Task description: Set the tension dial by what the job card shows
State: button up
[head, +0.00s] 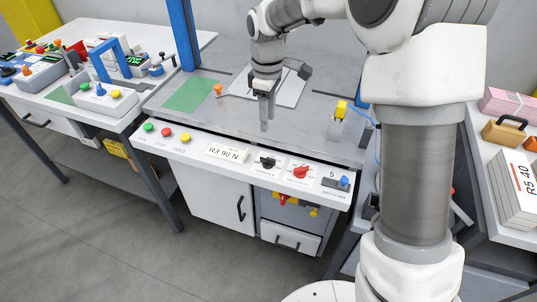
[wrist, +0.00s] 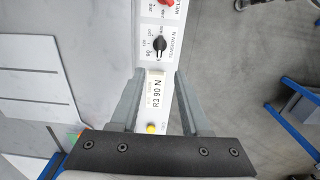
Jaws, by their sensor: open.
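The job card (head: 223,153) is a white plate on the sloping front panel and reads "R3 90 N"; it also shows in the wrist view (wrist: 156,92). The tension dial (head: 267,162) is a black knob on a white scale plate to the right of the card. In the wrist view the dial (wrist: 158,44) sits beyond the card; its exact setting is too small to read. My gripper (head: 264,127) hangs above the table behind the panel, pointing down. In the wrist view my gripper (wrist: 160,78) is open and empty, its fingers framing the card, apart from the dial.
Green, red and yellow buttons (head: 167,132) lie left of the card. A white sheet (head: 278,87) and a green mat (head: 190,94) lie on the tabletop.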

aim_at(268, 158)
notch_tip(268, 158, down, 15)
jog(key=shift+b, duration=1.05)
grip_shut()
